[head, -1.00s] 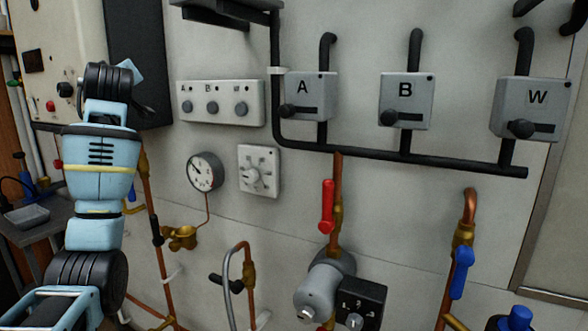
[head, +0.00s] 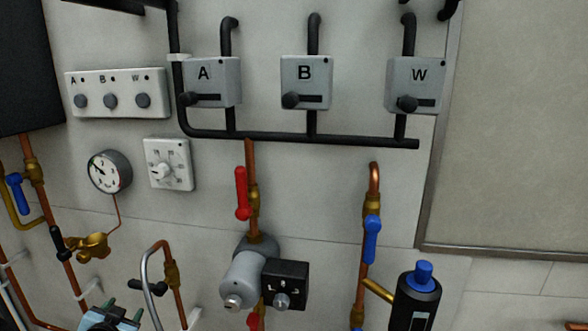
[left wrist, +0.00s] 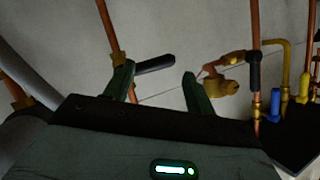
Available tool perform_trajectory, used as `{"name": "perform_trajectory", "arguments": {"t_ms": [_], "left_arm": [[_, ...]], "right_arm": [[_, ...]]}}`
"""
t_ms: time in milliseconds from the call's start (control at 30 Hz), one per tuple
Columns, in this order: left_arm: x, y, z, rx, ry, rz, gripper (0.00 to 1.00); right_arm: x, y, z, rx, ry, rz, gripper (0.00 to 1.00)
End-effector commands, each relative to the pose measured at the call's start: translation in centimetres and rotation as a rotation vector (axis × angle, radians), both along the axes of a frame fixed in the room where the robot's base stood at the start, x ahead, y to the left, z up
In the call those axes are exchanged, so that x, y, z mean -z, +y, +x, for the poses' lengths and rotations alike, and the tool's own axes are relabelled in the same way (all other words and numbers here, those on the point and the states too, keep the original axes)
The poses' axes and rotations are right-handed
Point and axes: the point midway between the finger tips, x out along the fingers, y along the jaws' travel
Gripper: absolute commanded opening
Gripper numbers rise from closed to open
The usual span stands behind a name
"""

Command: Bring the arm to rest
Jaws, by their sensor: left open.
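My left arm shows only as a light-blue piece at the bottom left edge of the head view, with my left gripper (head: 110,316) cut off by the frame. In the left wrist view my left gripper (left wrist: 160,88) has its two dark green fingers apart, with nothing held between them. A black lever handle (left wrist: 155,65) on a copper pipe shows beyond the fingers, close to the left finger in the picture; I cannot tell whether they touch. My right gripper is in neither view.
The wall carries grey boxes A (head: 212,83), B (head: 307,82) and W (head: 415,85), a gauge (head: 109,171), a dial plate (head: 168,164), a red lever (head: 241,193), a grey pump (head: 248,273) and a blue lever (head: 372,239). A black bottle (head: 416,300) stands lower right.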

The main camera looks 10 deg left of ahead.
Motion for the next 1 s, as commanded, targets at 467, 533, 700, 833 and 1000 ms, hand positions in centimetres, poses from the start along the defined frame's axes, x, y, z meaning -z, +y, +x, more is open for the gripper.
{"name": "perform_trajectory", "arguments": {"t_ms": [467, 533, 700, 833, 1000], "left_arm": [[17.9, -9.7, -20.4, 0.359, 0.343, -0.015, 0.55], [18.9, -10.7, -22.9, 0.393, 0.371, -0.025, 0.55], [20.6, -12.7, -28.1, 0.458, 0.428, -0.054, 0.55], [21.4, -14.0, -31.9, 0.499, 0.466, -0.077, 0.55], [21.8, -16.8, -31.7, 0.434, 0.430, -0.176, 0.55]], "right_arm": [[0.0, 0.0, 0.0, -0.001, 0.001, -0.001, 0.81], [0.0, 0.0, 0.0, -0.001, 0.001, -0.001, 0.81], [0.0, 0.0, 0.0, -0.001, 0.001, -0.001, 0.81], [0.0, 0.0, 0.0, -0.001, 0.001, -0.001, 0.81], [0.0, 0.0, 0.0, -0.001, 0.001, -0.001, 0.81]]}}
